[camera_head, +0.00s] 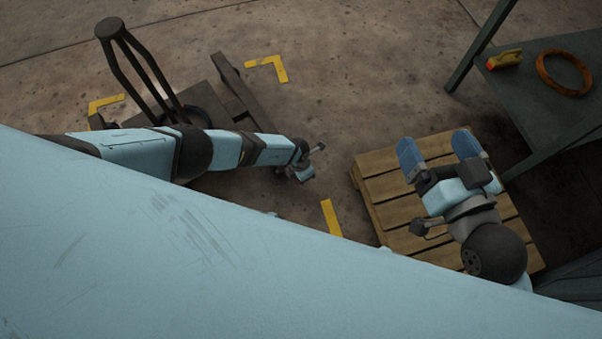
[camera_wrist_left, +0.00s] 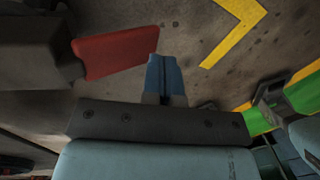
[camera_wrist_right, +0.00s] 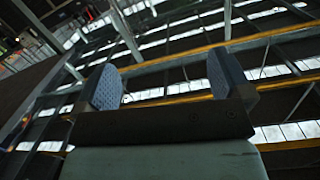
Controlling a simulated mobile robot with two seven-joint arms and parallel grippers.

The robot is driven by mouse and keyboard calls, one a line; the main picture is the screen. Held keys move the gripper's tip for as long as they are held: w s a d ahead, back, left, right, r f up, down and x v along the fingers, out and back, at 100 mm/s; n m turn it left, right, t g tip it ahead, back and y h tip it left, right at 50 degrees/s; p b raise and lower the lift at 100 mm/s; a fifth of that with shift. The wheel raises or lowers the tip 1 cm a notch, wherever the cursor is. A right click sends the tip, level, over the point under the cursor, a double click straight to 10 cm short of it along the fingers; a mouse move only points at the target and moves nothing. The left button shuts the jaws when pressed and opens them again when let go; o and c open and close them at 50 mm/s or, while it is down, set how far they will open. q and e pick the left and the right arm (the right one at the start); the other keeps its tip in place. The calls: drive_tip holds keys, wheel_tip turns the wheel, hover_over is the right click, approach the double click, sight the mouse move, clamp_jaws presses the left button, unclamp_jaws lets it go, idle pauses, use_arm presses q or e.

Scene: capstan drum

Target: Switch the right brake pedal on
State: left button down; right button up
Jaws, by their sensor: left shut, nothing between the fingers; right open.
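In the left wrist view, a red pedal-like plate (camera_wrist_left: 115,52) on a dark mount is left of my left gripper (camera_wrist_left: 165,78), close to its fingers; I cannot tell whether they touch. A green piece (camera_wrist_left: 302,95) with a dark bracket is at the right edge. I cannot tell which of these is the right brake pedal, or its switch state. My left gripper is shut and empty; in the head view it is small, near the centre (camera_head: 303,174). My right gripper (camera_head: 438,150) is open and empty above the pallet; its spread fingers show in the right wrist view (camera_wrist_right: 165,82).
A dark machine frame with a tall handle (camera_head: 140,60) stands at upper left. A wooden pallet (camera_head: 385,212) lies below my right arm. A green table (camera_head: 540,95) at right holds a yellow tool (camera_head: 504,59) and an orange ring (camera_head: 564,72). Yellow marks (camera_head: 331,217) line the floor.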

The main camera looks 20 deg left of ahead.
use_arm(q)
drive_tip(key=shift+d+f+b, duration=0.1)
drive_tip(key=shift+f+b, duration=0.55)
drive_tip(key=shift+f, duration=0.25)
use_arm(e)
drive_tip(key=shift+w+d+r+n+t, duration=0.3)
drive_tip(key=shift+w+n, duration=0.2)
drive_tip(key=shift+n, duration=0.1)
use_arm(q)
drive_tip(key=shift+s, duration=0.1)
